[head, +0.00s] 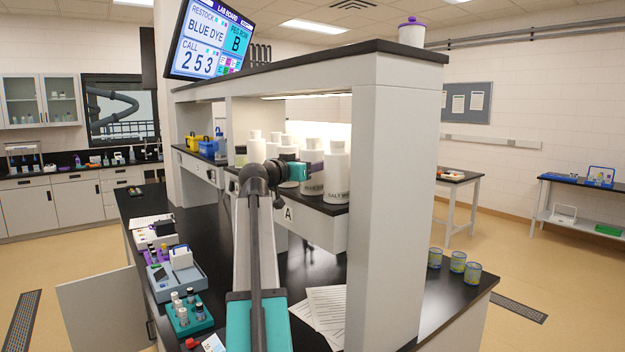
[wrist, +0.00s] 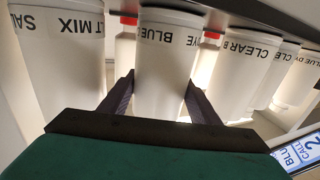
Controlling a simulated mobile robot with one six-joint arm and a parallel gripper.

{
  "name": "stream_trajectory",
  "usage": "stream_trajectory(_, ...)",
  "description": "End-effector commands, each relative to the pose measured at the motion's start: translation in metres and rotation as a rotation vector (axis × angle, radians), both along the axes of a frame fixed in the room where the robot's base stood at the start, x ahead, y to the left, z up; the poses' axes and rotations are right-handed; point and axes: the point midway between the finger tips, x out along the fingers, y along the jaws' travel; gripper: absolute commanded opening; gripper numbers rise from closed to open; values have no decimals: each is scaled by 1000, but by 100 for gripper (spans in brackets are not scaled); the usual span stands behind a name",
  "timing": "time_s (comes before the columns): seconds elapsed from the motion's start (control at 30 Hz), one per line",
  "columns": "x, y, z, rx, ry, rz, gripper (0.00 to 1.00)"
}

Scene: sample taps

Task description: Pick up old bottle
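In the wrist view, a white bottle labelled BLUE DYE (wrist: 165,65) stands between the two dark fingers of my gripper (wrist: 160,88). The fingers are spread on either side of it; firm contact is not clear. A white SALT MIX bottle (wrist: 62,65) is to its left and a CLEAR bottle (wrist: 245,70) to its right. In the head view my teal gripper (head: 300,171) is at the shelf bottles, beside the nearest SALT MIX bottle (head: 337,177). The fingertips are hidden there. No label reads "old".
The bottles stand close together on a shelf with a grey post (head: 395,200) at its right. Below is a black bench with papers (head: 325,308), a teal vial rack (head: 188,318) and several cans (head: 458,262). A screen (head: 210,42) reads RESTOCK BLUE DYE.

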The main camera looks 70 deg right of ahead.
Motion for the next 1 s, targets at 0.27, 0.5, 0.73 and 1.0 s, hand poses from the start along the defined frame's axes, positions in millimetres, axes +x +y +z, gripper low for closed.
stream_trajectory(0.27,0,0,1,-1,0,0,22)
stream_trajectory(0.5,1,0,5,-2,0,1,22)
stream_trajectory(0.73,4,1,21,-1,-1,4,22)
stream_trajectory(1.0,6,7,35,-2,1,8,22)
